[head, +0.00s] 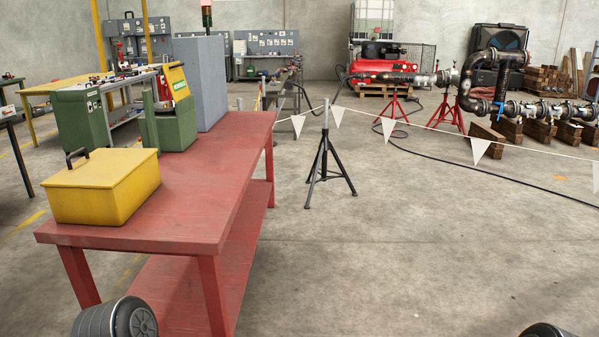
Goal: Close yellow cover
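A yellow box (103,193) with a flat yellow cover (100,168) sits on the near left part of the red workbench (215,190). A dark handle (77,157) stands up at the cover's far left edge. The cover looks level and down on the box, with no gap that I can see. The inside of the box is hidden. Neither of my grippers shows in the head view.
A green machine (168,128) stands behind the box on the bench. A black tripod stand (326,165) holds a line of white pennants to the right. Pipes (490,85) on red stands lie far right. The concrete floor right of the bench is mostly clear.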

